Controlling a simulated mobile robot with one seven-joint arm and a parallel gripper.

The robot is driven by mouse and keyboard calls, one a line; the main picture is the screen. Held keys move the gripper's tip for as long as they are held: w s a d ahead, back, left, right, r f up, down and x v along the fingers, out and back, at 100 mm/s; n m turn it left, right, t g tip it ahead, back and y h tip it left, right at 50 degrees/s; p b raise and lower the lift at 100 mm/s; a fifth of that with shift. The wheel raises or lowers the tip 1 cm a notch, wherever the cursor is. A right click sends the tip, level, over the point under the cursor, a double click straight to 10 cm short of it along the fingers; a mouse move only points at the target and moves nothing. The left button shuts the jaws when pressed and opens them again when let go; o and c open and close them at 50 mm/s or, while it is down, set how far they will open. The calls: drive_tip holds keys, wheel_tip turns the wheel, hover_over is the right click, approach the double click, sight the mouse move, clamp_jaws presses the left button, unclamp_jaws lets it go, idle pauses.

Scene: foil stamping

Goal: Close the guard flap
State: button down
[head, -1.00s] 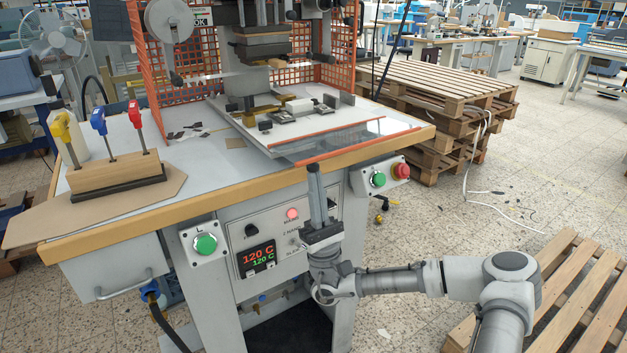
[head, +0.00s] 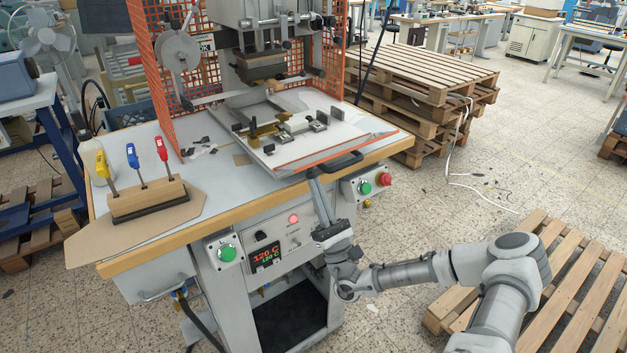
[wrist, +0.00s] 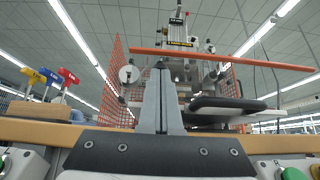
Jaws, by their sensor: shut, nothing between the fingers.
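The guard flap appears to be the clear panel with an orange edge bar (head: 340,150) at the front of the press. It sticks out toward me, low over the white bed. In the wrist view its orange bar (wrist: 225,58) crosses above and beyond my fingertips. My gripper (head: 312,173) is shut and empty, fingers pointing up, just in front of the table's wooden edge and left of a black handle (head: 338,162). The fingers also show in the wrist view (wrist: 160,68), with the handle (wrist: 228,103) to their right. I cannot tell whether they touch anything.
Orange mesh guards (head: 180,80) stand around the press head (head: 265,60). A wooden block with coloured-handled tools (head: 148,200) sits at the table's left. Green (head: 364,187) and red (head: 384,179) buttons are just right of my gripper. Stacked pallets (head: 425,80) stand behind right.

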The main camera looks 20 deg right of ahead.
sight(310, 164)
wheel_tip(310, 164, up, 3)
drive_tip(key=g+p, duration=0.1)
drive_tip(key=p, duration=0.3)
drive_tip(key=shift+f, duration=0.15)
drive_tip(key=r+p, duration=0.1)
drive_tip(key=p, duration=0.1)
drive_tip(key=g+p, duration=0.1)
drive_tip(key=p, duration=0.1)
drive_tip(key=r+g+p, duration=0.1)
drive_tip(key=p, duration=0.1)
drive_tip(key=shift+w+a+r+h+p, duration=0.1)
drive_tip(key=shift+w+r+h+p, duration=0.2)
drive_tip(key=shift+h+p, duration=0.1)
drive_tip(key=r+p, duration=0.2)
drive_tip(key=p, duration=0.1)
drive_tip(key=shift+w+a, duration=0.15)
drive_tip(key=shift+w, duration=0.25)
drive_tip(key=shift+w+a+r+p, duration=0.15)
drive_tip(key=shift+w+r+p, duration=0.4)
drive_tip(key=shift+p, duration=0.3)
drive_tip(key=shift+p+x, duration=1.1)
drive_tip(key=shift+x, duration=0.55)
drive_tip(key=shift+s+f, duration=0.1)
